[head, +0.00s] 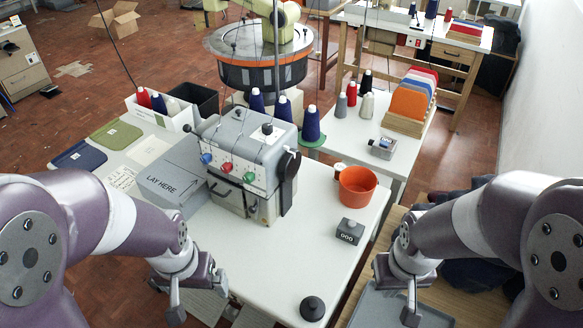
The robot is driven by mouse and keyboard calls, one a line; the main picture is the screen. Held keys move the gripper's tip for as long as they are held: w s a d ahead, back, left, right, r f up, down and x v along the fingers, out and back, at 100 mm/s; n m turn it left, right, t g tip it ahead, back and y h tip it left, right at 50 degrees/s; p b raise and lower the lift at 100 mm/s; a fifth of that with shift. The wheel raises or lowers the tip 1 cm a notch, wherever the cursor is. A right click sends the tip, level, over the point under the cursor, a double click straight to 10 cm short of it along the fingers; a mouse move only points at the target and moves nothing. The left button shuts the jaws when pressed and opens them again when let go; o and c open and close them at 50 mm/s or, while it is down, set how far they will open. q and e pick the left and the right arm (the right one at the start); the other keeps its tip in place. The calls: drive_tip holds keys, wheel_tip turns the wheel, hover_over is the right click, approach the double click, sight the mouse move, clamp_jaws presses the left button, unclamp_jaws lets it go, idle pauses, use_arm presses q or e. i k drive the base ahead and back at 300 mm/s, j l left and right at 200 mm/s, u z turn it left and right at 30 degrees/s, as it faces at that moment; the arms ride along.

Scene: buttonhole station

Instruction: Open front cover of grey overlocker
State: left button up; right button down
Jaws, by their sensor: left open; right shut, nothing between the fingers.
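The grey overlocker (248,140) stands on the white table, with blue, red and green dials across its front and a black handwheel on its right side. Its front cover (229,197) is the lower front panel below the dials; it looks upright against the body, though its edges are small and hard to make out. My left gripper (198,294) is open and empty, in front of the overlocker and to its lower left, apart from it. My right gripper (411,303) is shut and empty at the lower right, well away from the machine.
A grey "LAY HERE" block (172,180) adjoins the overlocker's left. An orange pot (358,187), a small grey box (349,231) and a black knobbed disc (312,308) stand on the white table (265,265). Thread cones (311,124) stand behind. The table front is mostly clear.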

sight(232, 195)
drive_tip(key=j+z, duration=0.2)
drive_tip(key=j, duration=0.55)
drive_tip(key=j+z, duration=0.2)
drive_tip(key=j, duration=0.5)
drive_tip(key=k, duration=0.05)
